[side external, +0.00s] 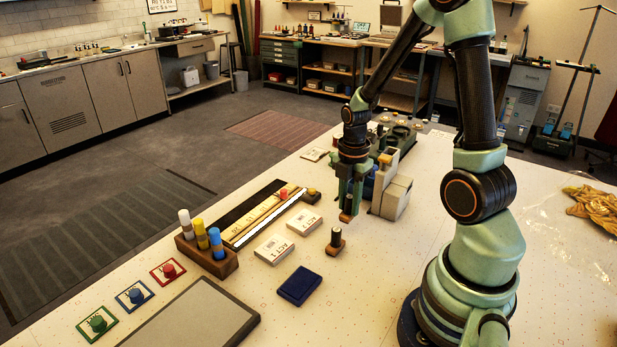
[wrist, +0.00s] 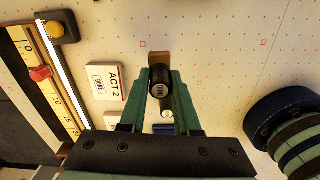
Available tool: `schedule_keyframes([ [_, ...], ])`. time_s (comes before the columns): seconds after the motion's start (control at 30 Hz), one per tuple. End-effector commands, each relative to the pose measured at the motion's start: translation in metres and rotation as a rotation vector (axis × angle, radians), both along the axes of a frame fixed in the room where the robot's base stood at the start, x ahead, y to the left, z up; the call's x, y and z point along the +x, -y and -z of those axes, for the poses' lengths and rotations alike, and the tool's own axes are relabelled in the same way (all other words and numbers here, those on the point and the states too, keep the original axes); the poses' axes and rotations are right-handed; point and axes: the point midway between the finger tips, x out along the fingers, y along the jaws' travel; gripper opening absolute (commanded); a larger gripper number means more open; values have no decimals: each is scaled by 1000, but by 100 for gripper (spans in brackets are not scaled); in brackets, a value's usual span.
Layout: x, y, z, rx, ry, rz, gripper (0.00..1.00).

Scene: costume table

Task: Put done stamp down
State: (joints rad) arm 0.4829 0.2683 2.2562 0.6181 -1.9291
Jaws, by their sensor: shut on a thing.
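My gripper (side external: 349,199) is shut on a stamp with a dark handle and a wooden base (side external: 347,216). The ACT 2 card (wrist: 107,81) lies to the left and bears a small boxed mark.
The ACT 1 card (side external: 273,250) and a dark blue pad (side external: 300,285) lie nearer the camera. A beige and grey device (side external: 394,190) stands close right of my gripper. Table between cards and stamps is clear.

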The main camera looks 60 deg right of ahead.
Motion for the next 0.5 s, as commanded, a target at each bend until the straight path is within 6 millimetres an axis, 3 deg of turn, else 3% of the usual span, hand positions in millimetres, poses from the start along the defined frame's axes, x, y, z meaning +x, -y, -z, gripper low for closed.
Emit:
schedule_keyframes([
  [0.3,-1,-1,33,3,-5,0,0],
  [0.5,0,0,40,0,-1,0,0],
])
